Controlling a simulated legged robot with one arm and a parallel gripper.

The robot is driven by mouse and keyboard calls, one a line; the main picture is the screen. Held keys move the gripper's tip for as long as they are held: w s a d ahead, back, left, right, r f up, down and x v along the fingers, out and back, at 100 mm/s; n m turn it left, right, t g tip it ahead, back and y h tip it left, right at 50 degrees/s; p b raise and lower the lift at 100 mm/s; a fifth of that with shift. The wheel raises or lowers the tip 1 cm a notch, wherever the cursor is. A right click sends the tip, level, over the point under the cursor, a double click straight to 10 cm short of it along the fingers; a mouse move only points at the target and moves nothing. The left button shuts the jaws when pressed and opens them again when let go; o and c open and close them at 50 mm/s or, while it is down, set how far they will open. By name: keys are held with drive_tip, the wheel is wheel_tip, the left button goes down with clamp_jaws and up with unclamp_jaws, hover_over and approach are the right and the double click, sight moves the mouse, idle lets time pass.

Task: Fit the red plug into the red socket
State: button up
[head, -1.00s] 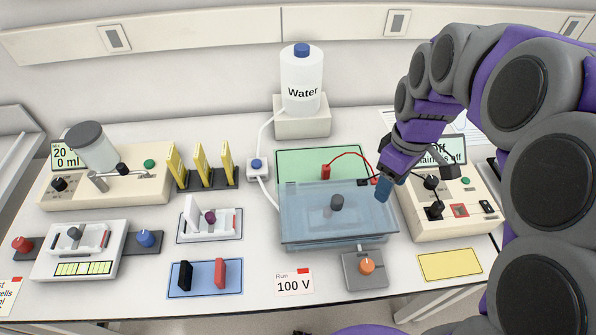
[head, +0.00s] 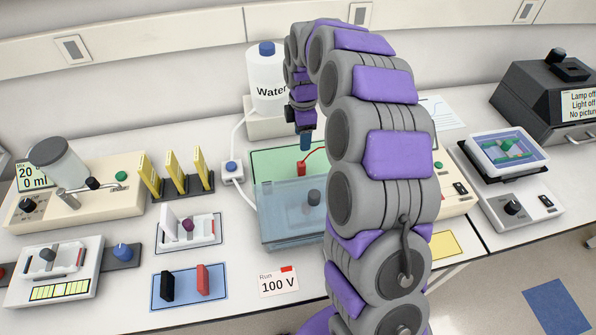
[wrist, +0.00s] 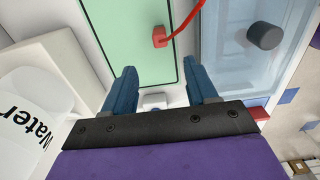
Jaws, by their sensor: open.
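The red plug (head: 301,168) stands on the green mat (head: 262,161) behind the clear tank, with a red lead running from its top to the right. The red plug also shows in the wrist view (wrist: 160,37), ahead of the fingers near the mat's edge. My gripper (head: 306,141) is above the back of the mat, close to the red plug and apart from it. In the wrist view my gripper (wrist: 162,86) has its two blue fingers wide apart with nothing between them. The red socket cannot be made out; my arm hides most of the cream power unit (head: 453,188).
The clear blue tank (head: 275,226) stands in front of the mat. The water bottle (head: 267,78) stands on a white block behind. A white box with a blue button (head: 232,172) is left of the mat. Yellow combs (head: 176,170) stand farther left.

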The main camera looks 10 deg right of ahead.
sight(301, 163)
drive_tip(key=f, duration=0.3)
drive_tip(key=f+b, duration=0.1)
drive_tip(key=f, duration=0.2)
drive_tip(key=f+b, duration=0.1)
drive_tip(key=f, duration=0.2)
drive_tip(key=shift+a+f, duration=0.3)
drive_tip(key=shift+f, duration=0.1)
drive_tip(key=f, duration=0.1)
drive_tip(key=f+b, duration=0.1)
drive_tip(key=f, duration=0.3)
drive_tip(key=shift+d, duration=0.3)
drive_tip(key=shift+a, duration=0.2)
drive_tip(key=shift+c, duration=0.6)
drive_tip(key=shift+d, duration=0.1)
clamp_jaws()
